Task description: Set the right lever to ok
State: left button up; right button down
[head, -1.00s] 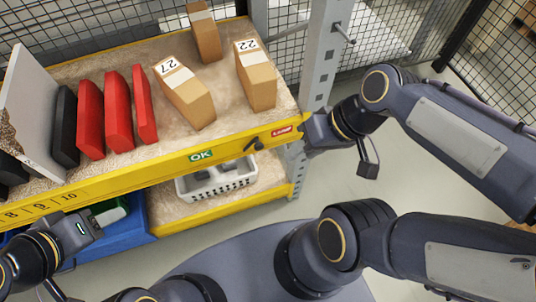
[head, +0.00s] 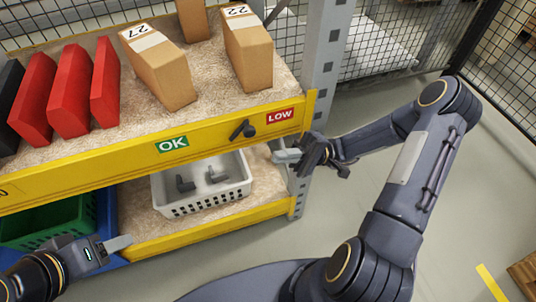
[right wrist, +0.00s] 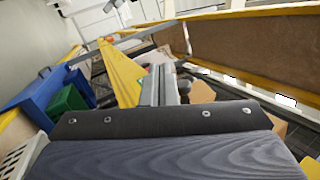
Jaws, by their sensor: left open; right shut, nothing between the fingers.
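The right lever (head: 241,130) is a small dark handle on the yellow front beam of the shelf, between the green OK label (head: 171,145) and the red LOW label (head: 280,115), nearer LOW. Its handle slants down to the left. My right gripper (head: 284,156) is shut and empty, below and right of the lever, near the rack's upright and apart from the lever. Its shut fingers also show in the right wrist view (right wrist: 160,88), where I cannot make out the lever. My left gripper (head: 118,244) is open at lower left, in front of the lower shelf.
Cardboard boxes (head: 160,68) and red bins (head: 70,100) stand on the upper shelf. A white basket (head: 205,203) with dark parts sits on the lower shelf, beside a green bin (head: 50,225). The grey upright (head: 322,60) stands right of the beam. Floor to the right is open.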

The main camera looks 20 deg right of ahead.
aim_at(253, 135)
pick_arm(q)
jog(key=f+b, duration=0.2)
jog(key=f, duration=0.1)
jog(key=f+b, duration=0.1)
jog(key=f, duration=0.1)
jog(key=shift+w+d+f+b, duration=0.1)
jog(key=shift+w+d+b, duration=0.1)
jog(key=shift+d+b, duration=0.15)
pick_arm(e)
jog(key=w+d+f+m+t+y, duration=0.3)
jog(key=d+f+m+t+y, duration=0.1)
jog(key=f+t, duration=0.5)
jog(key=shift+d+f, duration=0.15)
jog(key=shift+d, duration=0.4)
pick_arm(q)
jog(key=shift+f, duration=0.2)
pick_arm(e)
jog(key=x, duration=1.4)
jog(key=shift+s+d, duration=0.1)
jog(key=shift+d, duration=0.05)
